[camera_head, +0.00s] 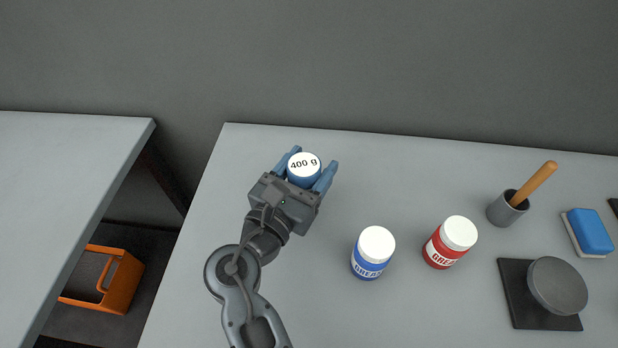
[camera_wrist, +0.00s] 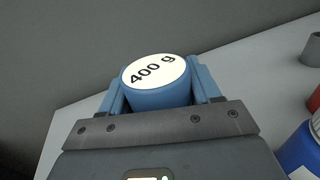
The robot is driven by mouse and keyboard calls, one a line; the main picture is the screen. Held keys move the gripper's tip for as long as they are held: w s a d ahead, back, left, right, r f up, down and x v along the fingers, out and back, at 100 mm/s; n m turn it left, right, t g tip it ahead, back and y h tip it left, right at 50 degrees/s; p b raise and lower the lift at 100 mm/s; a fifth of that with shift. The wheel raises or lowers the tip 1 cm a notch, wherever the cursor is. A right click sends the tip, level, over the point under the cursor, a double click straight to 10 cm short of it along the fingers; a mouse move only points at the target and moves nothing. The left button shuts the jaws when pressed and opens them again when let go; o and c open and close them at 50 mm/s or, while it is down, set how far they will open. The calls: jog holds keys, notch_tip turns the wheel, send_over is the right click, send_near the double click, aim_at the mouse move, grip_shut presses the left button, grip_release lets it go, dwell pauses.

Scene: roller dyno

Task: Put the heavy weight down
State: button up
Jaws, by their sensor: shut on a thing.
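The heavy weight (camera_head: 304,167) is a blue cylinder with a white top marked "400 g". It is between the two blue fingers of my gripper (camera_head: 313,170), near the back left of the grey table (camera_head: 210,290). In the wrist view the weight (camera_wrist: 157,85) stands upright between the fingers of my gripper (camera_wrist: 158,92), which is shut on it. Its underside is hidden, so I cannot tell whether it touches the table.
A blue grease jar (camera_head: 372,253) and a red grease jar (camera_head: 450,242) stand right of my arm. Further right are a grey cup with a wooden handle (camera_head: 508,208), a round grey plate on a black base (camera_head: 557,286) and a blue block (camera_head: 590,231). The table's left part is clear.

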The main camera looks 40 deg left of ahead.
jog(key=shift+f, duration=1.95)
jog(key=shift+f, duration=0.2)
jog(key=o, duration=1.4)
jog(key=shift+s+r, duration=0.1)
jog(key=shift+r, duration=0.1)
jog(key=s, duration=0.4)
jog(key=s+d, duration=0.1)
jog(key=s, duration=0.3)
jog(key=s+d+b, duration=0.1)
jog(key=s, duration=0.2)
jog(key=shift+s, duration=0.4)
